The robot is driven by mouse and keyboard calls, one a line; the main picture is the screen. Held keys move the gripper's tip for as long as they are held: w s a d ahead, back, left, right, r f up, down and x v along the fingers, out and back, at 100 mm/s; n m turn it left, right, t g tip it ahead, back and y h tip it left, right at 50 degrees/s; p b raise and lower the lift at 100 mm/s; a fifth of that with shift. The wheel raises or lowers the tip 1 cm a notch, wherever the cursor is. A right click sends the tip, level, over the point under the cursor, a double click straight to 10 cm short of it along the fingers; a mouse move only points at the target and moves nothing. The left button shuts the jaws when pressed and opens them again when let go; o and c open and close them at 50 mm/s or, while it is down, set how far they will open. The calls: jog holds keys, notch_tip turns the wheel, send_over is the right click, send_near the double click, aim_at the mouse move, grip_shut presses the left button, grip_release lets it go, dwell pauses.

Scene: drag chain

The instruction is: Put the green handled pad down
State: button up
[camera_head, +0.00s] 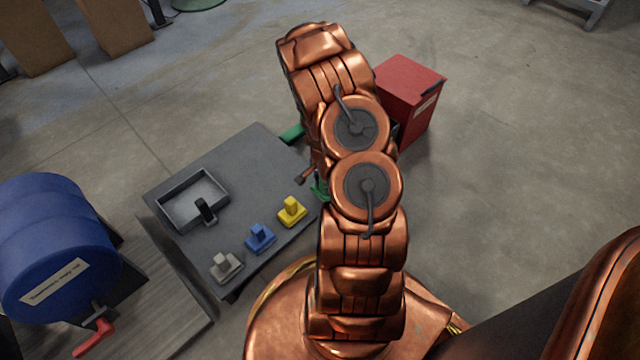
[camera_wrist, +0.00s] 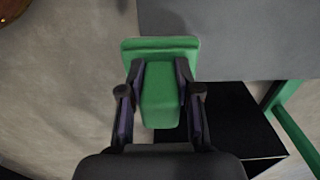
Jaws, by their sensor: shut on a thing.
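The green handled pad (camera_wrist: 160,44) is in the wrist view. Its upright green handle (camera_wrist: 160,98) is between the two dark fingers of my gripper (camera_wrist: 160,75), which is shut on it. The pad is beside the edge of a grey tabletop (camera_wrist: 235,35), with concrete floor showing to its left. I cannot tell how high the pad is. In the head view my copper arm hides most of the gripper and the pad.
The grey table (camera_head: 250,165) carries a tray (camera_head: 172,217) with a black handled piece (camera_head: 205,211). Grey (camera_head: 226,267), blue (camera_head: 260,238) and yellow (camera_head: 291,211) handled pads stand along its near edge. A red box (camera_head: 408,88) and a blue drum (camera_head: 55,250) flank it.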

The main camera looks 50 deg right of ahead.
jog(key=shift+w+d+f+b, duration=0.1)
jog(key=shift+w+d+b, duration=0.25)
jog(key=shift+w, duration=0.4)
jog(key=shift+w+d+f+b, duration=0.1)
jog(key=shift+w+d, duration=0.35)
jog(key=shift+w, duration=0.25)
jog(key=shift+w+f+b, duration=0.1)
jog(key=shift+f+b, duration=0.9)
jog(key=shift+f, duration=0.75)
jog(key=shift+f, duration=0.1)
jog(key=o, duration=1)
